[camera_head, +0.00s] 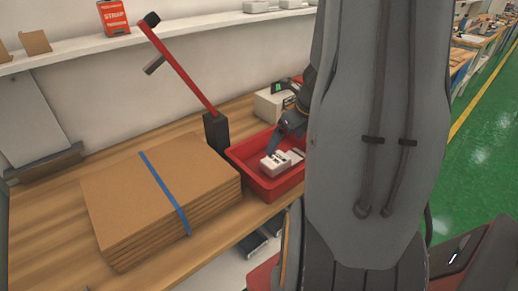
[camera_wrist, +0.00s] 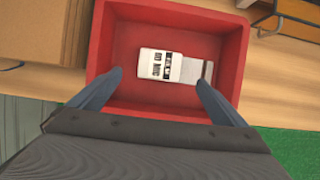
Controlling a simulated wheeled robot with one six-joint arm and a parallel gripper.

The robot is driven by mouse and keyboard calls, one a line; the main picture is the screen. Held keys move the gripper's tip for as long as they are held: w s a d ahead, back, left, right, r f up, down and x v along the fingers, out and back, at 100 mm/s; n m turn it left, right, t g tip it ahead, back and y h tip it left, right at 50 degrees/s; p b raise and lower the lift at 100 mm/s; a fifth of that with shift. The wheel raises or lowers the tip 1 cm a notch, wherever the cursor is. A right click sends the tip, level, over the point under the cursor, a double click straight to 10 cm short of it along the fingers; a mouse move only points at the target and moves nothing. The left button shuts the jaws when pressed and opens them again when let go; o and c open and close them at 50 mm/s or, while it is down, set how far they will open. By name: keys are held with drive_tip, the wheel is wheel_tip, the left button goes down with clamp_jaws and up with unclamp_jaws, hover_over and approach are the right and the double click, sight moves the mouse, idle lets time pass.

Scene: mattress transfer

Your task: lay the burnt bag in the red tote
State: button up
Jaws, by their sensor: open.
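The red tote (camera_head: 282,188) stands on the wooden bench, and its walls frame the wrist view (camera_wrist: 240,45). A small white bag with black print (camera_head: 274,164) lies flat on the tote floor. In the wrist view the bag (camera_wrist: 150,64) has a flat grey-white part at its right end. I cannot make out burn marks on it. My gripper (camera_wrist: 159,78) is open above the tote, with its blue fingers spread on the near side of the bag. No contact with the bag shows. In the head view my arm hides part of the tote's right side.
A stack of cardboard sheets (camera_head: 165,200) with a blue strap lies left of the tote. A red-armed stand (camera_head: 190,75) and a pale device (camera_head: 268,103) are behind it. A shelf (camera_head: 70,58) runs along the wall. Bare bench lies in front of the stack.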

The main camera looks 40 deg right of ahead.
drive_tip(key=s+a+r+n+g, duration=0.1)
drive_tip(key=s+a+r+n, duration=0.1)
drive_tip(key=a+n, duration=1.2)
drive_tip(key=s+a+r+n+g, duration=0.1)
drive_tip(key=s+a+r+n, duration=0.1)
drive_tip(key=a+n, duration=1.2)
drive_tip(key=shift+s+r+n+g, duration=0.35)
drive_tip(key=shift+r+n, duration=0.15)
drive_tip(key=shift+n, duration=3)
